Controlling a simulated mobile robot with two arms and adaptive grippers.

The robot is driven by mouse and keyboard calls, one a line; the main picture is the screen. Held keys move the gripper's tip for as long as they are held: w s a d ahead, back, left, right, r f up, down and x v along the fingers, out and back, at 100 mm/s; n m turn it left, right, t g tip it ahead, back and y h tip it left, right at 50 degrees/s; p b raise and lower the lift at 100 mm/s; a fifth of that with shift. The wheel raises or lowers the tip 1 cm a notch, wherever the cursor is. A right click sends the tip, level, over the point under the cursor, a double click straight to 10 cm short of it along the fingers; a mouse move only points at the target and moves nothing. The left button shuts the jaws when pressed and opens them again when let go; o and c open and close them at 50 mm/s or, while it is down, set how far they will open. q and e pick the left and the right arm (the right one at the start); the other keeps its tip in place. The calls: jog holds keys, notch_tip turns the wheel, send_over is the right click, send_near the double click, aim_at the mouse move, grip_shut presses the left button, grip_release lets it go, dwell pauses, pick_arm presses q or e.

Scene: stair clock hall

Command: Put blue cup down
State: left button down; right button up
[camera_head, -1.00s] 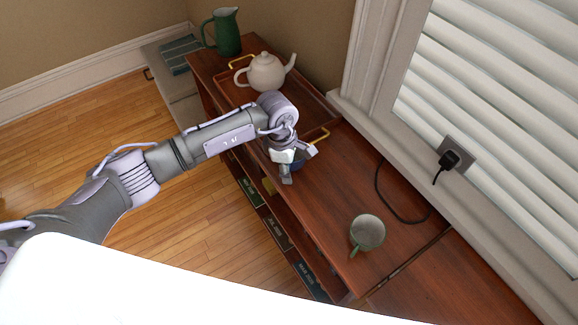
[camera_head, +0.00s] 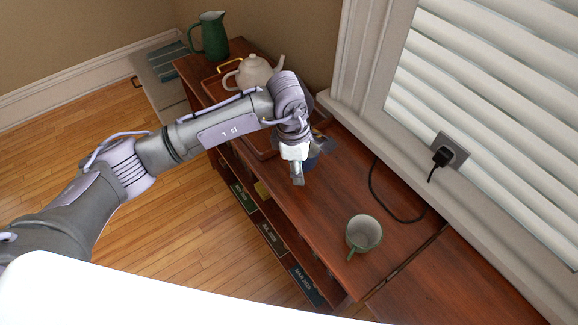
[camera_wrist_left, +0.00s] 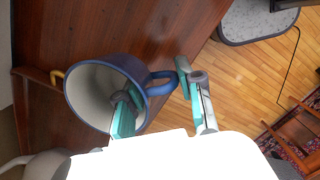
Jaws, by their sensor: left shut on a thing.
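The blue cup (camera_wrist_left: 72,90) has a cream inside and a blue handle, and its open mouth faces the left wrist camera. My left gripper (camera_wrist_left: 158,82) is shut on the cup, with one finger inside the mouth and the other outside by the handle. In the head view, the left gripper (camera_head: 297,178) points down over the wooden cabinet top (camera_head: 318,208). Only a small part of the blue cup (camera_head: 312,160) shows behind it. I cannot tell whether the cup's base touches the wood. My right gripper is not in view.
A green-handled cup (camera_head: 363,233) stands nearer on the cabinet. A brown tray (camera_head: 212,84) holds a white teapot (camera_head: 252,72) behind my arm. A green pitcher (camera_head: 211,36) stands at the far end. A black cable (camera_head: 378,200) lies along the window side. Bare wood lies between the cups.

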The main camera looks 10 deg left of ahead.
pick_arm(q)
jog(key=s+d+r+b, duration=0.1)
jog(key=s+d+r, duration=0.1)
jog(key=d+r, duration=0.1)
jog(key=shift+s+d+r, duration=0.15)
jog(key=shift+s+d, duration=0.25)
jog(key=shift+d, duration=0.45)
dwell(2.9)
